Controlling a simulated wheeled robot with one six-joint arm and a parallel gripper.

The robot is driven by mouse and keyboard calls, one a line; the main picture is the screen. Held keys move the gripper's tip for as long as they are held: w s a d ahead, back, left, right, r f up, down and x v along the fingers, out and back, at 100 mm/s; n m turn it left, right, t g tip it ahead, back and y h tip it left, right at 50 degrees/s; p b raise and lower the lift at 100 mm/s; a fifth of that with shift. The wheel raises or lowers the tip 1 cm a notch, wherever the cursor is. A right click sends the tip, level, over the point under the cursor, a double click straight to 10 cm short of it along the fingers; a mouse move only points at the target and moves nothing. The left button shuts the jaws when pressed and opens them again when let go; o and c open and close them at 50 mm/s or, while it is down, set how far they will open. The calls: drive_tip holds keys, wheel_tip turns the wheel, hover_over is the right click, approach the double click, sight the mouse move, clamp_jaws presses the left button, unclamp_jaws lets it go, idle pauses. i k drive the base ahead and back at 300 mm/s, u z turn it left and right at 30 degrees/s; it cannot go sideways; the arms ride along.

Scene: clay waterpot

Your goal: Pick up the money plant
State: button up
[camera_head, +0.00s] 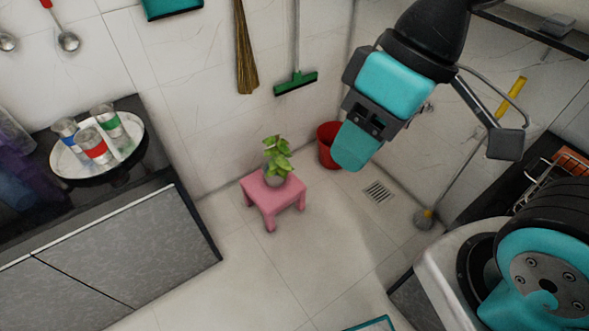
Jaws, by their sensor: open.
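The money plant (277,155) has bright green leaves and stands upright in a small pale pot (274,179). The pot rests on a small pink stool (257,192) on the tiled floor, near the wall. My gripper (430,147) is at the upper right, on the teal and black arm. It is open, with nothing seen between its parts. It is apart from the plant, to its right in the picture and nearer the camera. The plant's leaves hide part of the pot's rim.
A red bucket (327,156) stands beside the stool, partly behind my arm. A counter (108,252) at left carries a round tray (66,163) with several glasses. A broom (246,60) and a green wiper (296,83) hang on the wall. The floor (262,262) before the stool is clear.

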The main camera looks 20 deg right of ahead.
sight(275, 169)
drive_tip(key=i, duration=1.65)
